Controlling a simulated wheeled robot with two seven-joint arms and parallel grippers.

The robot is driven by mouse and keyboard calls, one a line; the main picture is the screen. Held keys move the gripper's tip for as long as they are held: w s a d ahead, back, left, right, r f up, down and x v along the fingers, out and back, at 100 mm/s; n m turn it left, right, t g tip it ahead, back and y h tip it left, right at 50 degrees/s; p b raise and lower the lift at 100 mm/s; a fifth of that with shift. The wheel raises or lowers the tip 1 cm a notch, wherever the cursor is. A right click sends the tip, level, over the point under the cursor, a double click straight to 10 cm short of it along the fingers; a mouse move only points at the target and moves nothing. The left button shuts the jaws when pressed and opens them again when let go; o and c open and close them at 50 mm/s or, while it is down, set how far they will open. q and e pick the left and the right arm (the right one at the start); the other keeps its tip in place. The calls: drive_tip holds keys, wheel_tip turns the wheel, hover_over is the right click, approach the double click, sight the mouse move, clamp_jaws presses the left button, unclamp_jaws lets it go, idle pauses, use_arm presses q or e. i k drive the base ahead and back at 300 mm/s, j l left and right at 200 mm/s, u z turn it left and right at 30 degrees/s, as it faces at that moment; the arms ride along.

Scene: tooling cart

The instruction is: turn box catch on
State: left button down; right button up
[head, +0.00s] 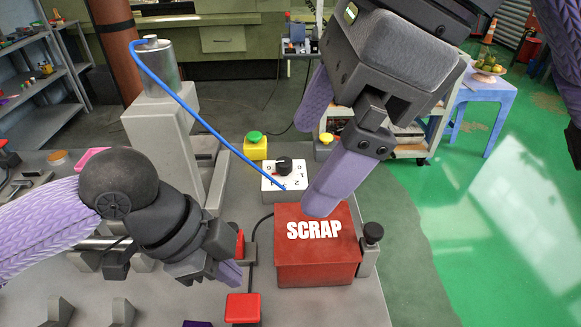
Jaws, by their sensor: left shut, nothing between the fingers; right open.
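A red box marked SCRAP (315,262) sits near the right edge of the cart top. A grey post with a black knob (373,233) stands against its right side; I cannot tell whether this is the catch. Behind the red box is a white box with a black rotary knob (284,166) and dial marks. My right gripper (313,160) is open and empty, with one purple finger above the back of the red box, partly covering it. My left gripper (230,273) is shut and empty, low to the left of the red box.
A yellow box with a green button (255,146) stands behind the white box. A blue cable (205,120) runs from a metal cylinder (158,68) to the white box. A red button block (243,308) is at the front. Green floor (470,230) lies right of the cart.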

sight(373, 231)
drive_tip(key=k, duration=1)
